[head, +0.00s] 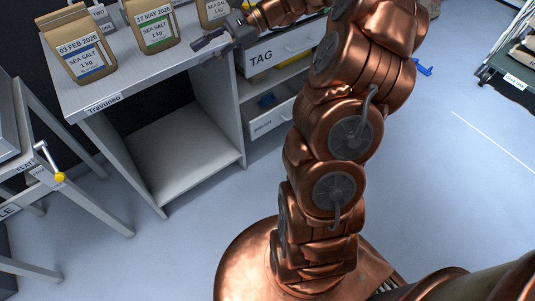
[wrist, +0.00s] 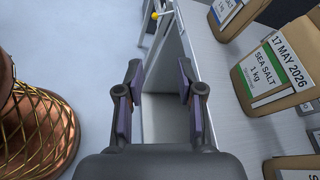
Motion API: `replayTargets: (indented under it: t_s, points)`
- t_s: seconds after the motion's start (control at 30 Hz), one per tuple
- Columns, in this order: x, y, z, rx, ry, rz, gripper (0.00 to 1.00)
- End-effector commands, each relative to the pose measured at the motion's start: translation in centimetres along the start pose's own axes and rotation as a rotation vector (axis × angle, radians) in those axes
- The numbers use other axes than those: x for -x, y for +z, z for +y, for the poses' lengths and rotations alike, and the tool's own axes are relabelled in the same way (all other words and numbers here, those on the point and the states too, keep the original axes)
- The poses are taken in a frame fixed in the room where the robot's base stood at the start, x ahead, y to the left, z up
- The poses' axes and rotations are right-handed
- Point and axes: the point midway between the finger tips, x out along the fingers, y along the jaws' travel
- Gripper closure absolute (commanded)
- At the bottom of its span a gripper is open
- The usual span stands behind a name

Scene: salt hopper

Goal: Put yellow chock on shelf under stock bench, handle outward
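I see no yellow chock in either view. A bench (head: 75,90) with salt bags on top stands at the left in the head view; I take it as the stock bench. Its low shelf (head: 180,155) is bare where I can see it. My gripper (head: 207,45) is over the right edge of the bench top. In the wrist view my gripper (wrist: 160,105) is open, with nothing between its fingers. The bench's edge and open side (wrist: 165,75) show between and beyond them.
Salt bags (head: 85,52) (wrist: 275,70) stand on the bench top, close to my gripper. A TAG drawer unit (head: 285,52) adjoins on the right. A yellow-knobbed crank (head: 59,177) juts out at left. A small blue object (head: 422,70) lies on the floor. Floor before the bench is clear.

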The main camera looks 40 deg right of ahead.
Motion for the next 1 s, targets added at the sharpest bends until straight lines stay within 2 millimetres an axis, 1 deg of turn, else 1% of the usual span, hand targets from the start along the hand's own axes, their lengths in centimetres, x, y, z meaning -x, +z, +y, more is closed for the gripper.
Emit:
replayTargets:
  t_s: [0.03,0.1,0.17,0.2,0.27,0.3,0.43,0.53,0.67,0.8,1.0]
  points:
    - [-1.9,1.3,1.4,0.044,0.066,0.019,0.63]
    - [-4.0,2.6,3.5,0.105,0.148,0.049,0.63]
    - [-5.5,3.4,5.4,0.158,0.217,0.077,0.63]
    - [-6.4,3.9,6.7,0.194,0.264,0.096,0.63]
    - [-7.5,4.5,8.7,0.249,0.333,0.122,0.63]
    - [-8.2,5.0,10.1,0.288,0.379,0.139,0.63]
    - [-9.5,5.8,14.7,0.409,0.529,0.193,0.63]
    - [-9.9,6.1,18.2,0.503,0.644,0.235,0.63]
    - [-9.5,6.1,22.4,0.626,0.791,0.285,0.63]
    - [-8.2,5.7,26.5,0.76,0.944,0.337,0.63]
    - [-5.3,4.7,31.3,0.929,1.151,0.395,0.63]
